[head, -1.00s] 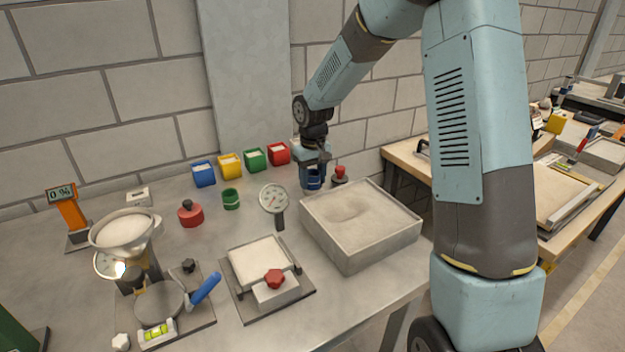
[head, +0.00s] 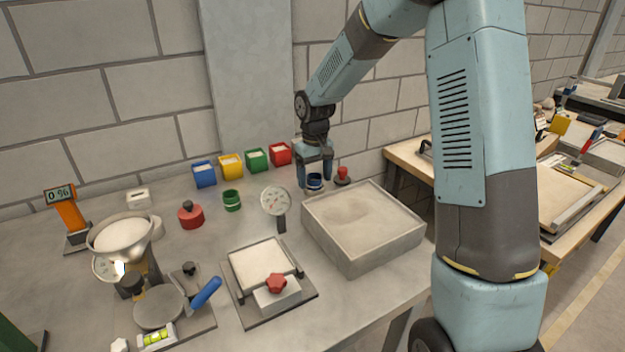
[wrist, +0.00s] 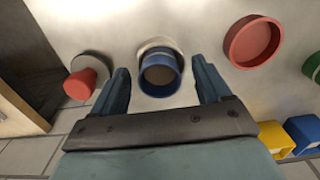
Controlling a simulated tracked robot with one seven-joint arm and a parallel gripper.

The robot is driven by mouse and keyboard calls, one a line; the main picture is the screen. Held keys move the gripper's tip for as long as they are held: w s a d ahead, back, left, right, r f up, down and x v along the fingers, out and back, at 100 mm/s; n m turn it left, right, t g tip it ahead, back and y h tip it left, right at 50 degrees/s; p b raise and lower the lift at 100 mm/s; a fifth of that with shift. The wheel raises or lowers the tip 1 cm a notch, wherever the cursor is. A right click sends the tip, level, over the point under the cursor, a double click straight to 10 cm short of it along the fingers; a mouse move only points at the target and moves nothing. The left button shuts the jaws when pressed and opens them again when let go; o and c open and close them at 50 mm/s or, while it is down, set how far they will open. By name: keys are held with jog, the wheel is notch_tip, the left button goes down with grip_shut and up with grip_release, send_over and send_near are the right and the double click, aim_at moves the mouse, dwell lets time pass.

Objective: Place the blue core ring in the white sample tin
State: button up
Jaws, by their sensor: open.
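The blue core ring (wrist: 158,77) stands between the fingers of my gripper (wrist: 165,88) in the wrist view. The fingers are open and apart from it on both sides. The white sample tin (wrist: 158,42) shows as a pale crescent of rim beside and beneath the ring. The ring overlaps the tin and hides part of its rim; how deep it sits inside I cannot tell. In the head view my gripper (head: 314,174) is low over the bench at the back, around the blue ring (head: 314,183).
A red-knobbed tool (head: 343,176) stands close by on the right. A sand tray (head: 365,242) lies in front. Coloured bins (head: 255,158) line the back left. A dial gauge (head: 277,203), green ring (head: 231,200) and red lidded piece (head: 190,215) are to the left.

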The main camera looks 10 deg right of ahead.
notch_tip(320, 180, up, 10)
jog(key=shift+s, duration=0.35)
jog(key=s+d+r+m+t, duration=0.1)
jog(key=s+d+r, duration=0.3)
jog(key=s, duration=0.6)
jog(key=s+d+r+m+t, duration=0.2)
jog(key=s+d+r+t, duration=0.1)
jog(key=s, duration=0.8)
jog(key=s+d+r+m+t, duration=0.1)
jog(key=s+d+r, duration=0.4)
jog(key=s, duration=0.5)
jog(key=shift+s+d+m+t, duration=0.3)
jog(key=shift+d+t, duration=0.1)
jog(key=shift+d, duration=0.5)
